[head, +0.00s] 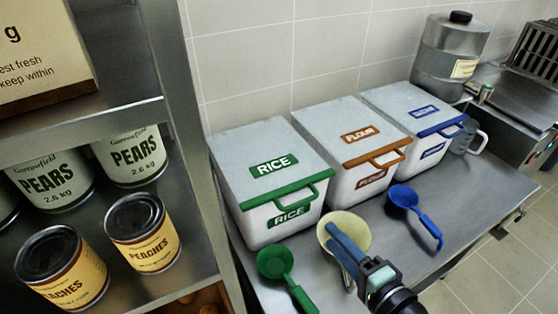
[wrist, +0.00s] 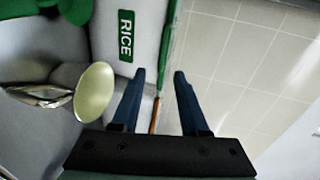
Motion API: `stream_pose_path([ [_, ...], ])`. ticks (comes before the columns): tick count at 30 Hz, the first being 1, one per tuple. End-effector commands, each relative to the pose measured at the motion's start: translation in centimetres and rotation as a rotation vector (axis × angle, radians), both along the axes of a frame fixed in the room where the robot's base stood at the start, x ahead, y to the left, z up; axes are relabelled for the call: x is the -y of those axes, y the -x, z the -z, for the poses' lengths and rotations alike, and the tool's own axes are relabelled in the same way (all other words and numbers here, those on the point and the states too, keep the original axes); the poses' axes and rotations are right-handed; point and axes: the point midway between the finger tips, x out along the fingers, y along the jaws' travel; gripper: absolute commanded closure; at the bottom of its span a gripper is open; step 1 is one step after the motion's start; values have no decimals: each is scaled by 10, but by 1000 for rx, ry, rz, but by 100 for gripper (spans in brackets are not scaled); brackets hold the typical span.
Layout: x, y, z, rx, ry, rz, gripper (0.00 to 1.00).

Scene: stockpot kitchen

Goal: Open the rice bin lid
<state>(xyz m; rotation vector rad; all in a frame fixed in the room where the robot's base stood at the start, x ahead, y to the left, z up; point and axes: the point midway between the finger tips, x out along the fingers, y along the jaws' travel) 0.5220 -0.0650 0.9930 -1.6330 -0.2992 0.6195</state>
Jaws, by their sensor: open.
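The rice bin (head: 256,223) is a white box at the left of three bins on the steel counter. Its grey lid (head: 265,143) is shut, with a green front edge and a green bar handle (head: 290,191). In the wrist view the bin's front with the green RICE label (wrist: 126,36) is at the top, and a green strip runs along its right side. My gripper (head: 333,235) is open and empty, in front of the bins and apart from the handle. Its blue fingers (wrist: 159,76) show in the wrist view, pointing toward the bin.
A cream scoop (head: 349,226) is partly behind my fingers; a green scoop (head: 274,263) and a blue scoop (head: 405,197) lie on the counter. The flour bin (head: 347,183) is right of the rice bin. A shelf upright (head: 196,150) stands close on the left.

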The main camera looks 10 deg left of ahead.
Motion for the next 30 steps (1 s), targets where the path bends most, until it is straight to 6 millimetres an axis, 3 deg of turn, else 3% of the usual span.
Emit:
stream_pose_path([
  [4, 1, 6, -3, -22, -46, -3, 56],
  [8, -5, -2, 0, -24, -51, -7, 56],
  [21, -53, -72, 18, -22, -49, -8, 56],
  [30, -69, -97, 25, -21, -47, -5, 56],
])
